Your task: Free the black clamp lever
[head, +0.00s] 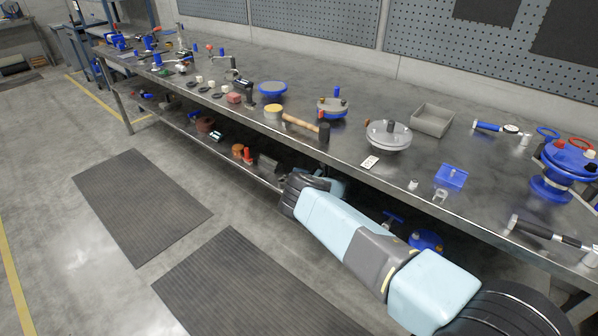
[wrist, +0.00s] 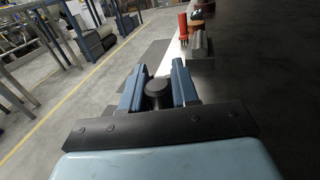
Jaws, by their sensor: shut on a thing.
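In the wrist view, my gripper (wrist: 157,85) has its two blue fingers on either side of a dark, round-topped piece (wrist: 157,92) and is shut on it. I cannot tell whether this piece is part of the black clamp lever. No clamp around it can be made out. No thing in the head view can be clearly picked out as the black clamp lever.
The steel bench (head: 330,155) holds a mallet (head: 307,127), a grey tray (head: 432,120) and a blue valve (head: 565,165). On the lower shelf a red cylinder (wrist: 183,24) and a grey block (wrist: 201,50) stand beyond my fingers. The floor at left is clear apart from dark mats (head: 140,200).

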